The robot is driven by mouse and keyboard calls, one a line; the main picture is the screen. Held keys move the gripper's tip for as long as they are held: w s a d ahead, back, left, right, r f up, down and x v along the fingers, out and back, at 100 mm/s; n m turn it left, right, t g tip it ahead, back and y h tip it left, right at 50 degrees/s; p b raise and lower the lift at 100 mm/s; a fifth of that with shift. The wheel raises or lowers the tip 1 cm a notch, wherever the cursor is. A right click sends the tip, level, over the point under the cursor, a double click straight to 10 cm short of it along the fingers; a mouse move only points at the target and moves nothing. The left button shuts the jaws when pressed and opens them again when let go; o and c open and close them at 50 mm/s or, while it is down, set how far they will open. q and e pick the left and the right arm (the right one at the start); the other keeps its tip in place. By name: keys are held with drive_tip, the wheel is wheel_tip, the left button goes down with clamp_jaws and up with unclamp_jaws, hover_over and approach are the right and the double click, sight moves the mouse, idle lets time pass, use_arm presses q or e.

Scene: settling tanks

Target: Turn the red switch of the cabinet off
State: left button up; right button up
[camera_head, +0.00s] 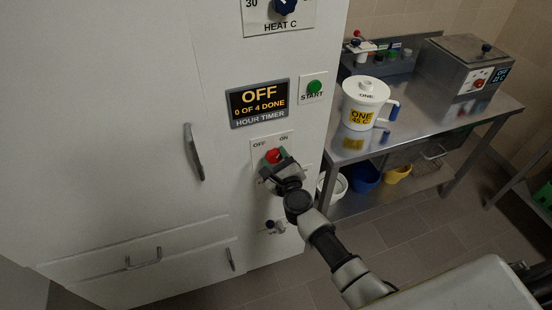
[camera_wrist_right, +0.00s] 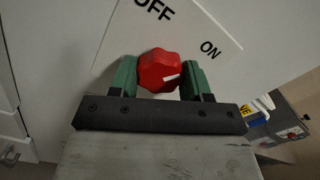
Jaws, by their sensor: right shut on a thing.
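The red switch (camera_head: 273,156) is a round knob on a white plate marked OFF and ON, on the front of the white cabinet (camera_head: 100,100). In the right wrist view the red switch (camera_wrist_right: 158,71) sits between the green fingers, and its white mark points toward the ON side. My right gripper (camera_head: 276,160) is shut on the red switch; it also shows in the right wrist view (camera_wrist_right: 160,80). A display (camera_head: 259,103) above the switch reads OFF, 0 OF 4 DONE, HOUR TIMER. My left gripper is not in view.
A green START button (camera_head: 314,87) and a blue HEAT C knob (camera_head: 285,6) are above the switch. A steel table (camera_head: 440,120) at right holds a white lidded jug (camera_head: 364,103) and a metal bath (camera_head: 463,65). Tiled floor is clear in front.

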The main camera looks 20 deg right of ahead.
drive_tip(key=shift+n, duration=0.3)
drive_tip(key=n+p, duration=0.1)
drive_tip(key=n, duration=0.1)
drive_tip(key=shift+n, duration=0.4)
drive_tip(key=n, duration=0.3)
drive_tip(key=shift+n+p, duration=0.3)
drive_tip(key=shift+p, duration=0.1)
drive_tip(key=n, duration=0.3)
drive_tip(key=shift+p, duration=0.4)
drive_tip(key=shift+n+p, duration=0.35)
drive_tip(key=shift+n, duration=1.45)
drive_tip(key=o, duration=0.9)
drive_tip(key=shift+s, duration=0.1)
drive_tip(key=s, duration=0.5)
drive_tip(key=s+b, duration=0.1)
drive_tip(key=s, duration=0.4)
drive_tip(key=shift+s+d, duration=0.2)
drive_tip(key=shift+s, duration=0.1)
